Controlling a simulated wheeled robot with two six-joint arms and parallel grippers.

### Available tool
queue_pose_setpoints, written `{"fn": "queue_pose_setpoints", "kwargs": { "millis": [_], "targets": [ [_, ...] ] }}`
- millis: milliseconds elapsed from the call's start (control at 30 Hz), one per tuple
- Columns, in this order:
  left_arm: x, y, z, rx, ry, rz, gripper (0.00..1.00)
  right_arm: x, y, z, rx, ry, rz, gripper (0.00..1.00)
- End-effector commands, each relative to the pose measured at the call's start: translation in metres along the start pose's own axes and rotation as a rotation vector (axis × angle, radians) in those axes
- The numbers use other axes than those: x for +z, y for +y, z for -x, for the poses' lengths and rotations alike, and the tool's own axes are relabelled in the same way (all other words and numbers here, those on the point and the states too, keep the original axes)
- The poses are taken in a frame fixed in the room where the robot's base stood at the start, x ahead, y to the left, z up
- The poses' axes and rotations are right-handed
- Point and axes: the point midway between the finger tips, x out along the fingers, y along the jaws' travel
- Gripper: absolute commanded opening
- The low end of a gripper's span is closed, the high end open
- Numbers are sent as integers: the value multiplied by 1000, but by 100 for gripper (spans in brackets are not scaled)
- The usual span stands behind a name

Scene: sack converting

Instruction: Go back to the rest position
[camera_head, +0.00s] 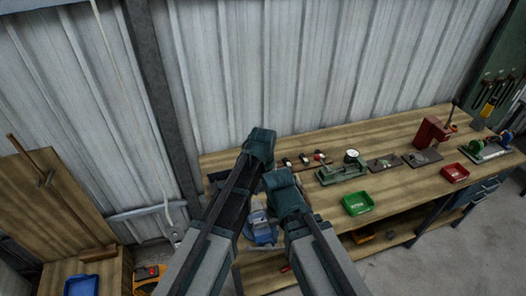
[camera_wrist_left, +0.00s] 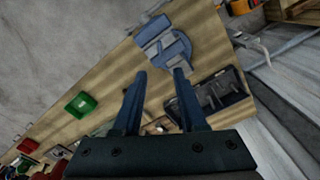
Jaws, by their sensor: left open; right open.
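My left gripper (camera_head: 261,146) is the higher dark teal shape in the head view, in front of the wall. In the left wrist view its two fingers (camera_wrist_left: 159,80) are spread apart with nothing between them, above the bench. My right gripper (camera_head: 284,186) is lower and just to the right, in front of the bench; its fingers are hard to make out, and nothing shows held. The two arms are close together and hide part of the bench (camera_head: 390,180). No object of its own is named by the task.
A blue vise (camera_head: 262,232) and a black tray (camera_wrist_left: 213,96) are near my arms. A green bin (camera_head: 357,203), a red bin (camera_head: 454,172), a gauge fixture (camera_head: 345,168) and a red press (camera_head: 432,131) stand on the bench. The corrugated wall (camera_head: 290,70) rises behind.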

Motion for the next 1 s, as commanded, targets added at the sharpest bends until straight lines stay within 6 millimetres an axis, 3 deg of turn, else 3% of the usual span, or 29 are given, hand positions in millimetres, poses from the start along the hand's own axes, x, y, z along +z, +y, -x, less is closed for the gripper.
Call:
{"fn": "queue_pose_setpoints", "kwargs": {
  "millis": [267, 700, 833, 1000],
  "targets": [
    [37, -3, -53, -17, -9, -21, 41, -3, -4, -52, 2, -1, 1, 50],
    [146, -18, -192, -77, -43, -93, 41, -11, -12, -192, 9, -5, 3, 50],
    [167, -22, -214, -92, -52, -109, 41, -12, -14, -214, 11, -5, 4, 50],
    [172, -23, -216, -98, -53, -107, 41, -14, -19, -216, 6, 5, 31, 50]
  ]
}}
